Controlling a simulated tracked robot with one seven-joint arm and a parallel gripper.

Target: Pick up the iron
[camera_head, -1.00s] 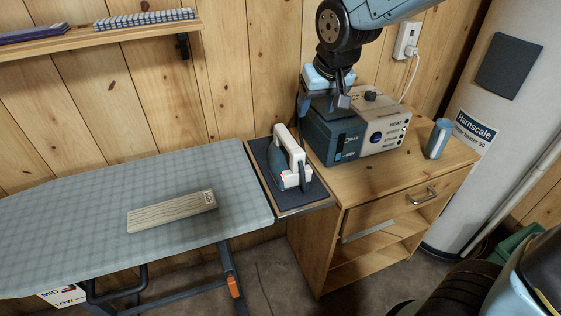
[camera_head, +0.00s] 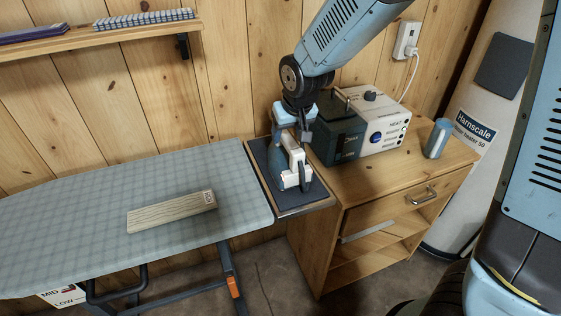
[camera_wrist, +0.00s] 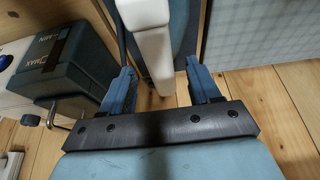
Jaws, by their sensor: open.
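The iron (camera_head: 294,172), white and blue-teal, stands on the dark pad of the iron rest (camera_head: 314,193) at the right end of the ironing board. My gripper (camera_head: 294,138) is above the rear part of the iron, pointing down. In the wrist view my gripper (camera_wrist: 160,85) is open, with its two blue fingers apart. The iron's white handle (camera_wrist: 152,40) shows between and ahead of the fingers. I cannot tell whether a finger touches it. The gripper hides the iron's far end in the head view.
The steam station (camera_head: 377,130) stands on the wooden cabinet (camera_head: 370,185) right of the iron. A blue cylinder (camera_head: 438,138) stands near the cabinet's right edge. A wooden block (camera_head: 171,212) lies on the ironing board (camera_head: 80,215). The wooden wall is close behind.

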